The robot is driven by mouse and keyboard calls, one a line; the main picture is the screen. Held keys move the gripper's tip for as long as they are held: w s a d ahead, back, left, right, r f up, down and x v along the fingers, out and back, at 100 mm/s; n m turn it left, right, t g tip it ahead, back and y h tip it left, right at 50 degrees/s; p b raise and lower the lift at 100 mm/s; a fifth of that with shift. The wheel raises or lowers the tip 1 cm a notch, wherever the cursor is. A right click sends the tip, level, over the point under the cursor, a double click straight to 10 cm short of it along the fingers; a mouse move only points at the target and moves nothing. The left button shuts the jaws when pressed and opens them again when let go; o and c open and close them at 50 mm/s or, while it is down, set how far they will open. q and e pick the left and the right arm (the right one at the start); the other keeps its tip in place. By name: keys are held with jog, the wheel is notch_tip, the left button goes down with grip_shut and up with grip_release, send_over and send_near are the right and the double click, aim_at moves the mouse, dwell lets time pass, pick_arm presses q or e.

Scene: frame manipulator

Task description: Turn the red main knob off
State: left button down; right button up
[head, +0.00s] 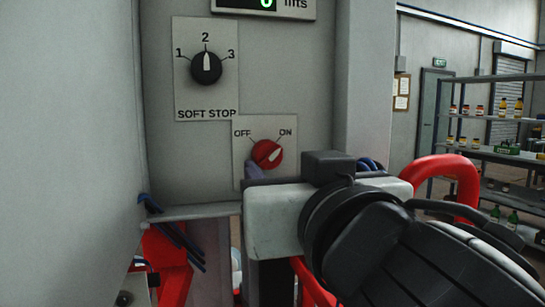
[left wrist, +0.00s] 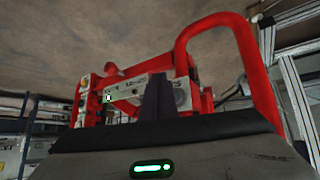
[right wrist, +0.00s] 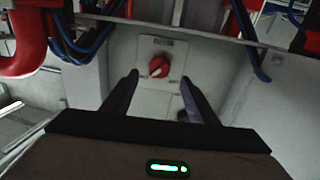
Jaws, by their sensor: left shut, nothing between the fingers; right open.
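The red main knob (head: 267,153) sits on a pale plate marked OFF on the left and ON on the right. Its white pointer is turned up and right, toward ON. My right gripper (right wrist: 158,79) is open, and its two dark fingers point at the panel. In the right wrist view the red knob (right wrist: 159,67) lies between the fingertip lines, with nothing held. In the head view one fingertip shows just below the knob; the other is hidden behind the gripper body. My left gripper (left wrist: 158,80) is shut and empty, seen only in its wrist view.
A black SOFT STOP knob (head: 206,67) set at 2 is above the red knob. A lit display (head: 262,5) is at the top. A grey ledge (head: 190,212) and blue cables are below left. A red tubular frame (left wrist: 215,30) stands before my left gripper. Shelves (head: 490,150) stand far right.

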aim_at(271, 160)
jog(key=p+x, duration=0.1)
jog(key=x, duration=0.6)
jog(key=shift+w, duration=0.3)
jog(key=c, duration=1.1)
jog(key=shift+o, duration=0.2)
